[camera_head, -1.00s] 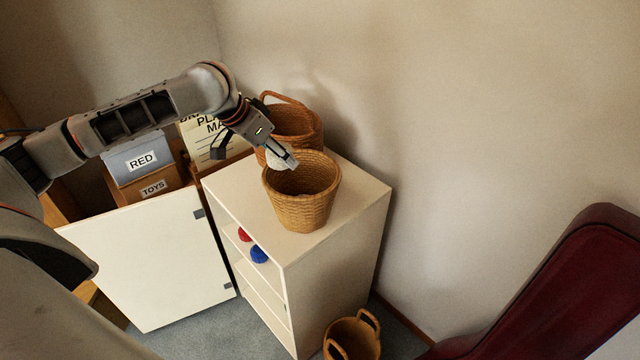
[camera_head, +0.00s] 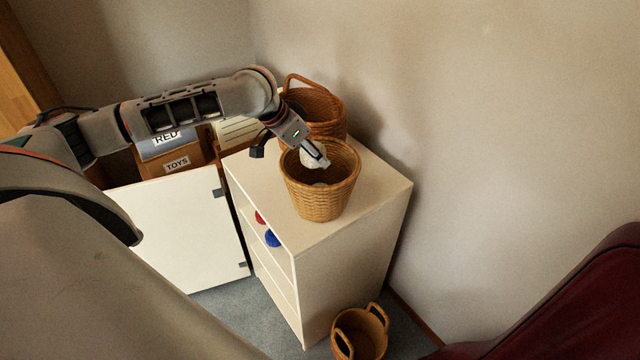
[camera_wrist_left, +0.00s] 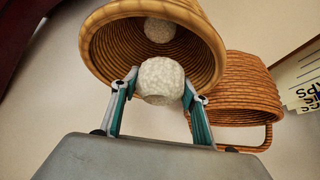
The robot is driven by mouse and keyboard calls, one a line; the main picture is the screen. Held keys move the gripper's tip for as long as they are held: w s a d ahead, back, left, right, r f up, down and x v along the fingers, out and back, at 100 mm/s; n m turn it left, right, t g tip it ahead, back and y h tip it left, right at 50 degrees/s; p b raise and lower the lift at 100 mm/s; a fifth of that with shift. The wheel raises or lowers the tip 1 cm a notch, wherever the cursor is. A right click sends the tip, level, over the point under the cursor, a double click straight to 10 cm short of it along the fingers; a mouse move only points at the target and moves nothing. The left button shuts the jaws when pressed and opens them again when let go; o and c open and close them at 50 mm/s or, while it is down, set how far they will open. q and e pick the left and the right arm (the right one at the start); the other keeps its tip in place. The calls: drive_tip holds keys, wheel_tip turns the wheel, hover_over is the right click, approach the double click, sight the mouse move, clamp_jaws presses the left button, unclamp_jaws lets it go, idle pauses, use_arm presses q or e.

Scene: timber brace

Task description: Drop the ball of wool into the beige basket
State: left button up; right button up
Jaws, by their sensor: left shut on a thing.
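The beige basket (camera_head: 322,204) stands upright on top of the white shelf unit, its mouth open; it also shows in the left wrist view (camera_wrist_left: 211,45). My left gripper (camera_head: 318,158) reaches in from the left, over the basket's mouth. It is shut on a white ball of wool (camera_wrist_left: 160,78), which shows between the two fingers in the left wrist view and partly in the head view (camera_head: 309,156). A second whitish ball (camera_wrist_left: 158,30) lies inside the basket. My right gripper is not in view.
A darker orange-brown handled basket (camera_head: 318,103) stands right behind the beige one. The white shelf unit (camera_head: 350,240) holds a red and a blue ball (camera_head: 272,238). Another handled basket (camera_head: 360,333) is on the floor. Boxes labelled RED and TOYS (camera_head: 176,163) stand left.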

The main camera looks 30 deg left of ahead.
use_arm(q)
drive_tip(key=shift+f, duration=0.2)
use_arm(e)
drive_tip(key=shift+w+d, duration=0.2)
use_arm(q)
drive_tip(key=o, duration=1.2)
drive_tip(key=shift+r, duration=0.1)
drive_tip(key=v, duration=1.1)
drive_tip(key=shift+s+a+r, duration=0.1)
drive_tip(key=shift+s+r, duration=0.1)
drive_tip(key=shift+r, duration=0.15)
drive_tip(key=shift+s, duration=0.1)
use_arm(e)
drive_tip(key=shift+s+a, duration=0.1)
